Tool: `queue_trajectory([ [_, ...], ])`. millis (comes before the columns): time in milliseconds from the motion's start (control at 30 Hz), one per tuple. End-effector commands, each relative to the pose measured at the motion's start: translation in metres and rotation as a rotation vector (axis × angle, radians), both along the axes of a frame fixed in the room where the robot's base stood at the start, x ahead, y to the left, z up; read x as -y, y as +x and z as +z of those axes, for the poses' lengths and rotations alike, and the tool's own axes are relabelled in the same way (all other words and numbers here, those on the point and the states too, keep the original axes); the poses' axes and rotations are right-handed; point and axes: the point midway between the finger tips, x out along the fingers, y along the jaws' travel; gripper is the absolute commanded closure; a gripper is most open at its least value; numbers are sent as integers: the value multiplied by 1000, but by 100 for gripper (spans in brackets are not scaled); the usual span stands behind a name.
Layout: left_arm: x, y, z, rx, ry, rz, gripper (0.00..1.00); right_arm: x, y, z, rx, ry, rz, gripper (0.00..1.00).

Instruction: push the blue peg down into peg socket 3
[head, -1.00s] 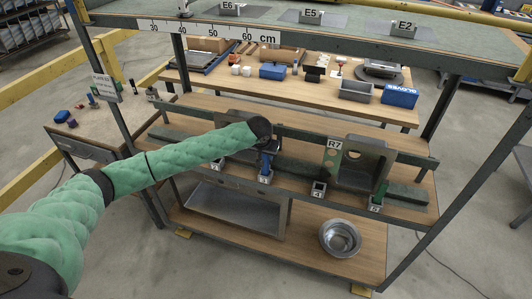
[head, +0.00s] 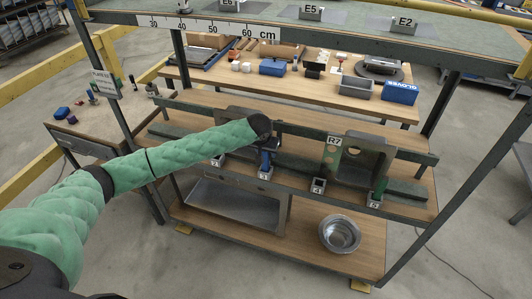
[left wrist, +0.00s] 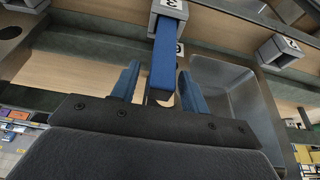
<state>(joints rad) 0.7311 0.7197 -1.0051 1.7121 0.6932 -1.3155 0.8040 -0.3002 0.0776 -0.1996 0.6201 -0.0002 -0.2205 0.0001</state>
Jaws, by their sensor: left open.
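The blue peg (head: 265,160) stands upright in peg socket 3 (head: 264,176) on the rack's front rail. In the left wrist view the long blue peg (left wrist: 164,55) runs into the socket marked 3 (left wrist: 170,8). My left gripper (left wrist: 160,72) is open, with one blue finger on each side of the peg. Small gaps show between the fingers and the peg. In the head view my left gripper (head: 268,143) is at the peg's upper end, partly hidden by my wrist. How deep the peg sits is hard to tell.
Socket 4 (head: 317,186) to the right looks empty. A green peg (head: 381,186) stands in the socket farther right. A grey housing marked R7 (head: 365,160) stands behind.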

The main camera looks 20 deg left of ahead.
Motion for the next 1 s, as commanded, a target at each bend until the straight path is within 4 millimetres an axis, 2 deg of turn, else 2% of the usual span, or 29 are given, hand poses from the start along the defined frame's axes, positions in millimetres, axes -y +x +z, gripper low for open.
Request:
queue_trajectory([
  [167,0,-10,20,2,-2,-2,55,1,5,-13,-2,-1,0,49],
  [200,0,-13,26,3,-2,-2,55,1,10,-15,2,-2,1,49],
  [300,-1,-20,45,3,-2,-1,55,-2,46,-11,33,0,2,49],
  [600,-1,-39,92,2,-2,-1,55,-13,87,-7,58,6,1,49],
  [800,-1,-44,106,0,0,0,55,-16,99,-4,66,8,0,49],
  [1000,-2,-45,108,-1,0,1,55,-17,100,-3,66,8,0,49],
])
